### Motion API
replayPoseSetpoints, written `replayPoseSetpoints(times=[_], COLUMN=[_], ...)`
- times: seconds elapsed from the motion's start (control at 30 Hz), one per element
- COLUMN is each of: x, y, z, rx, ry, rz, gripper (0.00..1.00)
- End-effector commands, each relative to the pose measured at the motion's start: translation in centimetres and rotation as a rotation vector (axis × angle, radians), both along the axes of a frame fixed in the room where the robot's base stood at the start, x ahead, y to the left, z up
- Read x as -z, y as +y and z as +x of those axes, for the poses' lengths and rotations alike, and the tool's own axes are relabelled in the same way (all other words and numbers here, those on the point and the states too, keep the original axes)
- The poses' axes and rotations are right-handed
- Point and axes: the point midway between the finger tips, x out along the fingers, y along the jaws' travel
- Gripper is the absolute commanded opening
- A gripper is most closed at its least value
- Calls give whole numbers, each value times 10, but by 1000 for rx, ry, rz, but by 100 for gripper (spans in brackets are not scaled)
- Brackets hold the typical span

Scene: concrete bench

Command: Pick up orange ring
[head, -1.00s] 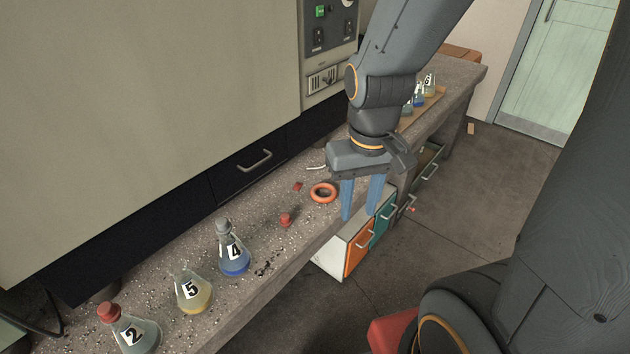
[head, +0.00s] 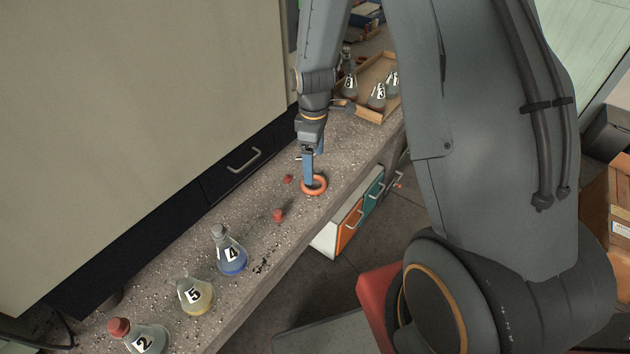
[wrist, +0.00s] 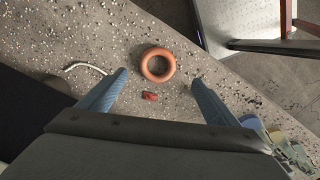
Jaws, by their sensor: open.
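The orange ring (head: 320,188) lies flat on the concrete bench (head: 300,222), near its front edge. In the wrist view the ring (wrist: 158,54) lies ahead of my fingertips and between their lines, with bench showing on both sides of it. My gripper (head: 309,182) points down over the ring in the head view, and its blue fingers cover part of the ring's left side. In the wrist view my gripper (wrist: 160,80) is open and nothing is between its fingers. I cannot tell how high the fingertips are above the bench.
A small red piece (wrist: 150,96) lies close to the ring. A red stopper (head: 278,215) and flasks numbered 4 (head: 232,258), 5 (head: 195,298) and 2 (head: 146,342) stand to the left. A wooden tray (head: 373,112) with flasks is behind. A dark cabinet (head: 240,175) borders the bench.

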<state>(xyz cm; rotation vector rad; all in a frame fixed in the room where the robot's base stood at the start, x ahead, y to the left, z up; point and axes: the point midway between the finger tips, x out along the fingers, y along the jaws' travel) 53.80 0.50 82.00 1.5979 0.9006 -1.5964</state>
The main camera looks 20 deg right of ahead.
Motion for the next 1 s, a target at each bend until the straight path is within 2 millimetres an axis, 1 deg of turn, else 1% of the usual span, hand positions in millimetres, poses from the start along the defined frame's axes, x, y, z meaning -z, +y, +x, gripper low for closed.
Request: replayPoseSetpoints(times=[0.1, 0.3, 0.53, 0.8, 0.9, 1.0], x=[8, 25, 40, 71, 79, 82], y=[-1, -1, -1, -1, -1, -1], z=[3, 3, 3, 4, 4, 5], rx=[-31, -33, -32, -31, -31, -31], ry=[4, 4, 4, 4, 2, 1], rz=[0, 0, 0, 0, 0, 0], gripper=[84, 84, 84, 84, 84, 84])
